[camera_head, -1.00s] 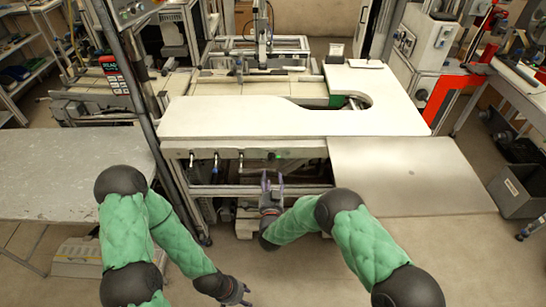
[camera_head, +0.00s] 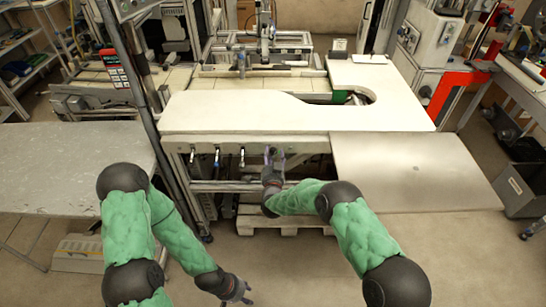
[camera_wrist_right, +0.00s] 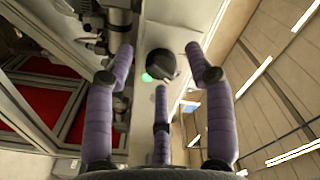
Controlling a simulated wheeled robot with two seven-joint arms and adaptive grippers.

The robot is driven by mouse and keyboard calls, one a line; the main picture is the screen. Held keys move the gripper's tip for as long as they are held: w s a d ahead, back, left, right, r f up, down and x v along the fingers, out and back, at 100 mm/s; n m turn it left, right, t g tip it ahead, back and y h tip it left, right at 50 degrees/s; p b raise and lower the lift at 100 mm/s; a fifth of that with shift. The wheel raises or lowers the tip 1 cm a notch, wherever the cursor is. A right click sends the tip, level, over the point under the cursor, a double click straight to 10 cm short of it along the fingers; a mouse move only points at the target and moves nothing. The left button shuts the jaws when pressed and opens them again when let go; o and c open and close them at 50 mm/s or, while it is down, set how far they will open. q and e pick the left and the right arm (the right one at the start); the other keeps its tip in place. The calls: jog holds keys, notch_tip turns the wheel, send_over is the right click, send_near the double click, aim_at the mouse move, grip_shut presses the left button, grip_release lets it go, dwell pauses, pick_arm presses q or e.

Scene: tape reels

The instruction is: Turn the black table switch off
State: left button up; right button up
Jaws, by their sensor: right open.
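The black table switch (camera_wrist_right: 161,64) is a round dark knob on the pale front rail of the workbench, with a small green light (camera_wrist_right: 147,77) beside it. My right gripper (camera_wrist_right: 160,58) is open, its purple fingers spread around the view of the switch. It appears in front of the switch, and I cannot tell if it touches. In the head view my right gripper (camera_head: 274,153) is at the bench's front rail and covers the switch. My left gripper (camera_head: 246,292) is low near the bottom edge, away from the bench, with its fingers apart and empty.
The white benchtop (camera_head: 240,116) lies just above the rail. Several small valve-like fittings (camera_head: 217,155) stick out of the rail left of my right gripper. A grey panel (camera_head: 415,172) is at the right and a grey table (camera_head: 65,165) at the left.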

grip_shut()
